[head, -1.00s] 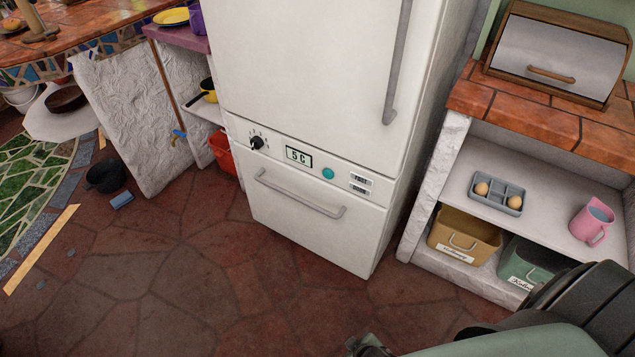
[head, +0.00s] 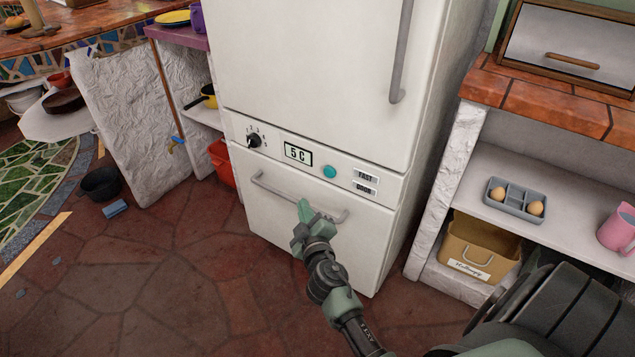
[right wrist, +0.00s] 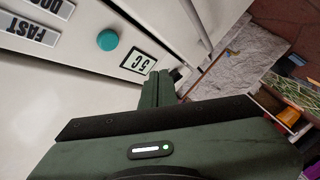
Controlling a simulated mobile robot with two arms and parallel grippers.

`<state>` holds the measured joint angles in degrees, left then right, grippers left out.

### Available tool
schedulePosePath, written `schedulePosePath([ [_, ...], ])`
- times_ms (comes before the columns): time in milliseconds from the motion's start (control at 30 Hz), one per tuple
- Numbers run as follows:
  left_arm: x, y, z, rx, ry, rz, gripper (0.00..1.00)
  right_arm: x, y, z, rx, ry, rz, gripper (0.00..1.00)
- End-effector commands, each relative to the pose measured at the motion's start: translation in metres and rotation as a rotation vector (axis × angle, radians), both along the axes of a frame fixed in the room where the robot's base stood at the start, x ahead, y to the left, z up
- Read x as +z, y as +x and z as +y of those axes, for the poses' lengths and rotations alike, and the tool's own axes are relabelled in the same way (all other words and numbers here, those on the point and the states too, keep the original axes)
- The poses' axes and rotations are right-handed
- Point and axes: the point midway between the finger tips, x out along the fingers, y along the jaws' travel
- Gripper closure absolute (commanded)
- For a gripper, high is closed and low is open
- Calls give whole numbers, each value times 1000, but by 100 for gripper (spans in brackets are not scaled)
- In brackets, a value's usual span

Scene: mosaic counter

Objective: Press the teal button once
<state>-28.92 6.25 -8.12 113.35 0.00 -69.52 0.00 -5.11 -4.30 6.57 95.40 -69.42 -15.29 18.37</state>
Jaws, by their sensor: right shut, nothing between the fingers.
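The teal button (head: 329,172) is a round knob on the white fridge's control strip, between the "5 C" display (head: 298,153) and the "FAST" and "DOOR" labels (head: 365,181). The button also shows in the right wrist view (right wrist: 107,40), at the upper left of the fingers. My right gripper (head: 303,205) is shut and empty, in front of the lower drawer handle in the picture, below and left of the button and apart from it. In the right wrist view its fingertips (right wrist: 158,76) appear near the display. My left gripper is not in view.
The lower drawer handle (head: 280,200) sticks out below the strip. A black dial (head: 254,141) is left of the display. A shelf unit at the right holds an egg tray (head: 514,197) and a pink jug (head: 618,230). The floor before the fridge is clear.

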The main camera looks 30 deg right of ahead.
Motion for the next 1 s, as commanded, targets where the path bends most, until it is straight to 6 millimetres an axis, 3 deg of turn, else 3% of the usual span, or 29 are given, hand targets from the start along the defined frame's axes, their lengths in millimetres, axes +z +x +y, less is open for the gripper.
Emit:
schedulePosePath([
  [167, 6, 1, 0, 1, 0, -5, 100, 15, 1, -6, -15, -28, -34, 100],
  [567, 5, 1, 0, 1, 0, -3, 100, 16, 3, -9, -15, -29, -33, 100],
  [1000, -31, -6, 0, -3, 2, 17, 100, 16, 23, -59, -14, -31, -32, 100],
])
